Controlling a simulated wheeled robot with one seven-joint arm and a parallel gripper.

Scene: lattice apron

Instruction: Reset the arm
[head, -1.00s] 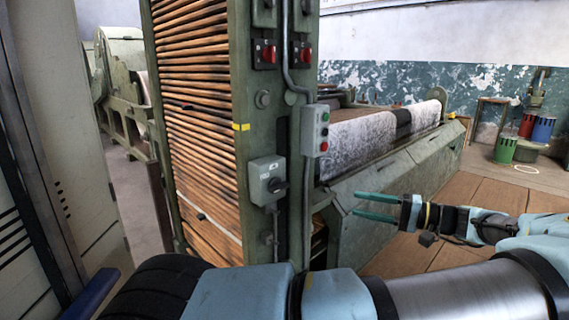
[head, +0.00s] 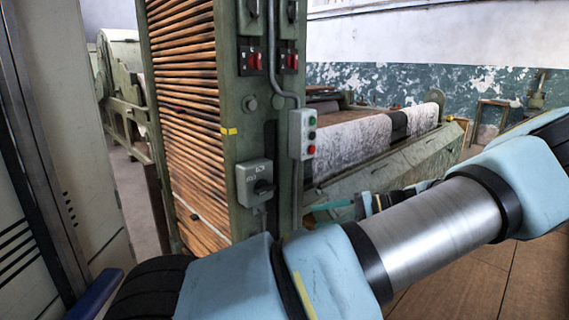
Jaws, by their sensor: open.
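My gripper (head: 316,212) shows in the head view, partly hidden behind my own forearm. Its teal fingers point left, in front of the green machine frame, and are open with nothing seen between them. My blue and silver arm crosses the lower right of the view and covers the wrist in part.
A tall green machine (head: 258,110) with wooden slats stands close at centre left. A control box (head: 302,134) with buttons is on its post. A patterned roll (head: 350,146) lies behind. A pale cabinet (head: 62,140) stands at far left. Wooden floor (head: 470,285) shows at lower right.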

